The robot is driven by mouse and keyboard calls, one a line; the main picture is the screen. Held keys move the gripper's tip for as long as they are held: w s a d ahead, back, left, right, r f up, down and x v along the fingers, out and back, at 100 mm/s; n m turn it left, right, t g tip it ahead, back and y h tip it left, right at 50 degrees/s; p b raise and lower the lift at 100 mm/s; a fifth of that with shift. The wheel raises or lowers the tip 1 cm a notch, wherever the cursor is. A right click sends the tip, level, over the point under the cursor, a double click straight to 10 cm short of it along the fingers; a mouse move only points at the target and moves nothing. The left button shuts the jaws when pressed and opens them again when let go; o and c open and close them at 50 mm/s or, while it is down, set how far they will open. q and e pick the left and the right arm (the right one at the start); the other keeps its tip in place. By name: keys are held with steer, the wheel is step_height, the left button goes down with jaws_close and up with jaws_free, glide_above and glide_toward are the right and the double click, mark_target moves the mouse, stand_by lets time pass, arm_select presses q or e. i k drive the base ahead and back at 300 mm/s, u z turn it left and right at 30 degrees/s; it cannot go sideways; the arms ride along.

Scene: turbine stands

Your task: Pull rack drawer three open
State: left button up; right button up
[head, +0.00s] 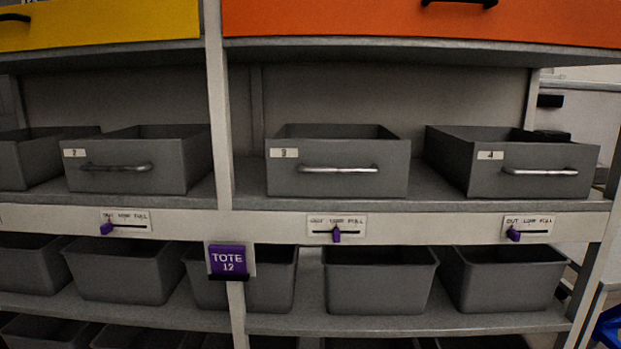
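Rack drawer three (338,184) is a grey open-topped box in the middle of the shelf, right of the rack's upright post. Its small white label (284,153) at the upper left of the front appears to read 3. A silver bar handle (338,169) runs across its front. Its front stands close behind the shelf's front edge, about level with the drawers beside it. The part of its inside that shows looks empty; the bottom is hidden. Neither of my grippers is in view.
Similar drawers stand to the left (130,180) and right (535,185), the right one labelled 4. Purple sliders, such as the middle one (336,235), sit on the rail below. Grey totes (380,282) fill the lower shelf. Yellow (110,25) and orange (400,22) fronts are above.

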mark_target(312, 160)
steer(key=z, duration=0.2)
steer(key=i, duration=0.85)
steer(key=u, duration=0.1)
